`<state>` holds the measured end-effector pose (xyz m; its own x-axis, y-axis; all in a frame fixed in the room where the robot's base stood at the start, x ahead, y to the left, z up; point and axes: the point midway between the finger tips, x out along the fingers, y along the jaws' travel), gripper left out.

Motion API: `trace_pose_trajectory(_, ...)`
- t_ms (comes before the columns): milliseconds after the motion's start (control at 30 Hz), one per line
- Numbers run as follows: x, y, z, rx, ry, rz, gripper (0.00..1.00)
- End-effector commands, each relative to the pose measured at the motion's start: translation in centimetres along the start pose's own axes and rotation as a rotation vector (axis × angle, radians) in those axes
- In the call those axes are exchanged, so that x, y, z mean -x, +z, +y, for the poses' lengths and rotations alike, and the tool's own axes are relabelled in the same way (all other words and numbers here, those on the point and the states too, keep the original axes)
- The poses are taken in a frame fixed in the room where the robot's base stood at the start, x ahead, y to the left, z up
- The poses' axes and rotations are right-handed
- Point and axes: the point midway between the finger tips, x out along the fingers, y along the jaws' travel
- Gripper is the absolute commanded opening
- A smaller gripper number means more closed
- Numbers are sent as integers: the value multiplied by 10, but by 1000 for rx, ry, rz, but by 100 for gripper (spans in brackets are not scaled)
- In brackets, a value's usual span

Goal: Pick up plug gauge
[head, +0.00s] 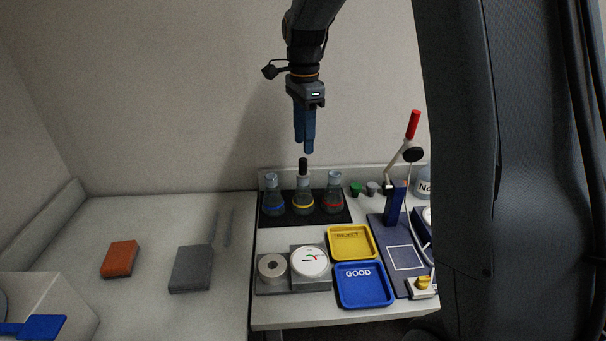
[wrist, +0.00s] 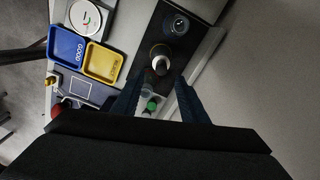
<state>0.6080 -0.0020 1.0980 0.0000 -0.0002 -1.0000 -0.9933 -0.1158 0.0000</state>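No object here is surely the plug gauge. My gripper (head: 304,150) hangs point down above the middle flask (head: 303,203), which has a yellow band and a dark-topped stopper (head: 303,167). The fingertips are a little above the stopper, apart from it. In the wrist view, my gripper (wrist: 158,88) has its two blue fingers spread with nothing between them. The stoppered flask (wrist: 160,52) shows beyond the tips. A grey cylinder with a dark centre (head: 271,267) stands beside a white dial (head: 310,261). Two thin grey rods (head: 229,227) lie on the left table.
A blue-banded flask (head: 272,204) and a red-banded flask (head: 333,203) flank the middle one. In front are a yellow REJECT tray (head: 351,257) and a blue GOOD tray (head: 364,301). A lever device (head: 395,206) stands right. Orange (head: 119,259) and grey (head: 192,268) blocks lie left.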

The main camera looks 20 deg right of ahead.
Motion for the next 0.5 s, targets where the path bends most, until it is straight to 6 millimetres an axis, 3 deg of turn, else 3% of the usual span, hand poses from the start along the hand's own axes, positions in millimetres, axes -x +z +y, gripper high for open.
trace_pose_trajectory(500,-57,-1,-1,1,4,0,40)
